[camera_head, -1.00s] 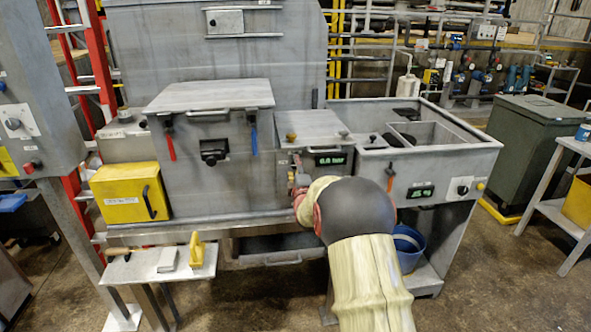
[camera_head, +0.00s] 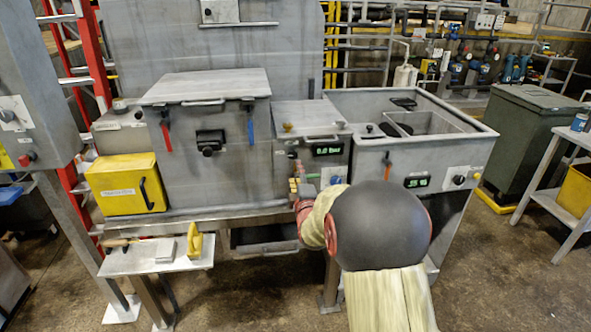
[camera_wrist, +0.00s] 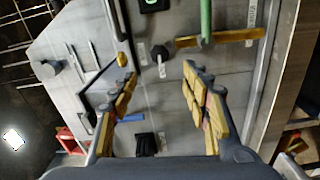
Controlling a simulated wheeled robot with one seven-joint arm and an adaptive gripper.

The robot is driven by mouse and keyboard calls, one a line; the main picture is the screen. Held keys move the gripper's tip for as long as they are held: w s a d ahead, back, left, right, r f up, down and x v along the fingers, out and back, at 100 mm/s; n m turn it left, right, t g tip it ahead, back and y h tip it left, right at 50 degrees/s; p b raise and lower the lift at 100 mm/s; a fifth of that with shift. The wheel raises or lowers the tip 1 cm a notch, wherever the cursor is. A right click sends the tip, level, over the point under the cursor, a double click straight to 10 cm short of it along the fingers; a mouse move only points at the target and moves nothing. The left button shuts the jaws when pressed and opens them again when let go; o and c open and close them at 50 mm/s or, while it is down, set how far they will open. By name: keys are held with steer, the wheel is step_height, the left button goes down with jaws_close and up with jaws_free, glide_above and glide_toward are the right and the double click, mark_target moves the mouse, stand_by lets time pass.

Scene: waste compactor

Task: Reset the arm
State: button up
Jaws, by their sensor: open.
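My arm reaches up from the bottom of the head view toward the front of the compactor. My gripper (camera_head: 304,186) is in front of the middle unit (camera_head: 300,152), just below its green-lit display (camera_head: 328,149); the arm partly hides it. In the wrist view my gripper (camera_wrist: 160,76) has its two padded fingers spread wide, with nothing between them. Behind them is a grey metal panel (camera_wrist: 175,95) with a dark knob (camera_wrist: 160,51), a yellow bar (camera_wrist: 230,39) and a green handle (camera_wrist: 206,18). I cannot tell whether a finger touches the panel.
A yellow box (camera_head: 122,185) stands at the left, above a small shelf (camera_head: 150,262) with a yellow-handled tool (camera_head: 195,241). A grey basin unit (camera_head: 470,128) is right of the arm. An open drawer (camera_head: 264,238) is below. A dark green bin (camera_head: 530,130) stands at the right.

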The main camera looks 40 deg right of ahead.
steer(key=shift+s+a, duration=0.25)
steer(key=shift+s, duration=0.15)
stand_by(0.3)
steer(key=s+a+f+m+g+y, duration=0.1)
steer(key=s+f+m+g, duration=0.15)
steer(key=f, duration=0.35)
steer(key=s+a+f+m+g+y, duration=0.1)
steer(key=s+f+m+g+y, duration=0.2)
steer(key=f, duration=0.4)
steer(key=s+a+f+m+g, duration=0.1)
steer(key=s+a+m+g, duration=0.1)
steer(key=s+a+m, duration=0.3)
steer(key=s+a+r+m+g+y+p, duration=0.1)
steer(key=s+a+r+g+y+p, duration=0.1)
steer(key=s+a+r, duration=0.6)
steer(key=s+a+r+m+g+y+p, duration=0.1)
steer(key=s+a+r+m+g+y, duration=0.15)
steer(key=s+a, duration=0.95)
steer(key=a+r+n+t+p, duration=0.2)
steer(key=a+r+n, duration=0.1)
steer(key=a+r, duration=0.6)
steer(key=shift+s+a+r+y, duration=0.35)
steer(key=shift+s+r, duration=0.05)
steer(key=shift+r, duration=0.3)
